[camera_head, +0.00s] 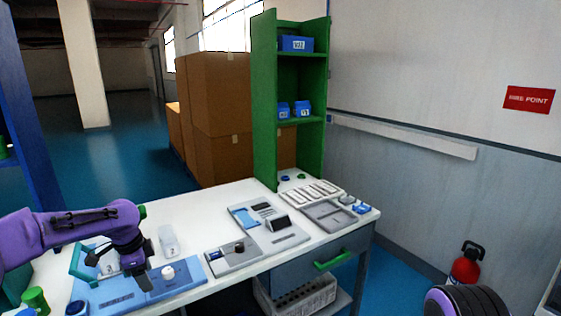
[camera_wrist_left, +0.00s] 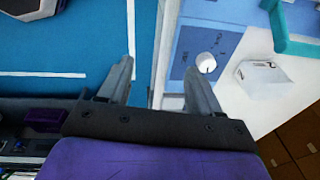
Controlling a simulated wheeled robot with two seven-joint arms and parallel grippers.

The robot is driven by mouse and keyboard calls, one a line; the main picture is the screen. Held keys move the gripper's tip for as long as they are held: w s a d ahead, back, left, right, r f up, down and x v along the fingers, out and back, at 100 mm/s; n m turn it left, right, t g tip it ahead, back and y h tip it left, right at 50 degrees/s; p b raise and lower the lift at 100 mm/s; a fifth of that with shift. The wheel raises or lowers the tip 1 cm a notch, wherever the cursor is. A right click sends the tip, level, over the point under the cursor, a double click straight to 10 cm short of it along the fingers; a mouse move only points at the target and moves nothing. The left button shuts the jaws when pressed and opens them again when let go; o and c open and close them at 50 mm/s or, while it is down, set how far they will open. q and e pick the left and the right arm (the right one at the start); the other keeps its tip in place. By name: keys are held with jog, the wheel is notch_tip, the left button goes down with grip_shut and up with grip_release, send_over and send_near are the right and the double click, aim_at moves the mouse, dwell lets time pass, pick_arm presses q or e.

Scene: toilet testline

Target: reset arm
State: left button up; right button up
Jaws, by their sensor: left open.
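My left gripper (camera_head: 140,272) hangs from the purple arm over the front left part of the white table (camera_head: 190,213). In the wrist view its two fingers (camera_wrist_left: 160,80) stand apart with nothing between them. A blue board (camera_head: 178,283) with a white knob (camera_head: 168,272) lies below and beside the gripper. The white knob also shows in the wrist view (camera_wrist_left: 206,62), right of the right finger. My right gripper is not in view.
A teal handle (camera_head: 78,266) stands left of the gripper, and a pale box (camera_head: 168,240) behind it. Grey device trays (camera_head: 285,240) fill the table's right side. A green shelf (camera_head: 264,100) stands behind. A fire extinguisher (camera_head: 466,268) stands on the right.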

pick_arm(q)
jog(key=d+f+n+t+h, duration=0.1)
jog(key=d+f+n+t, duration=0.4)
jog(key=d+f+n, duration=0.45)
jog(key=s+f+n+t+y, duration=0.1)
jog(key=s+f+n+y, duration=0.1)
jog(key=s+f+n, duration=0.65)
jog(key=s+a+f+g+y, duration=0.1)
jog(key=s+f, duration=0.2)
jog(key=s, duration=0.7)
jog(key=s+a+f+g+y, duration=0.1)
jog(key=s+f, duration=0.2)
jog(key=s, duration=0.8)
jog(key=s+a+f+n+g+y, duration=0.1)
jog(key=s+f+g, duration=0.1)
jog(key=s, duration=0.9)
jog(key=shift+s+a+f+b, duration=0.2)
jog(key=shift+a+f+b, duration=0.15)
jog(key=shift+f, duration=0.45)
jog(key=shift+d, duration=0.1)
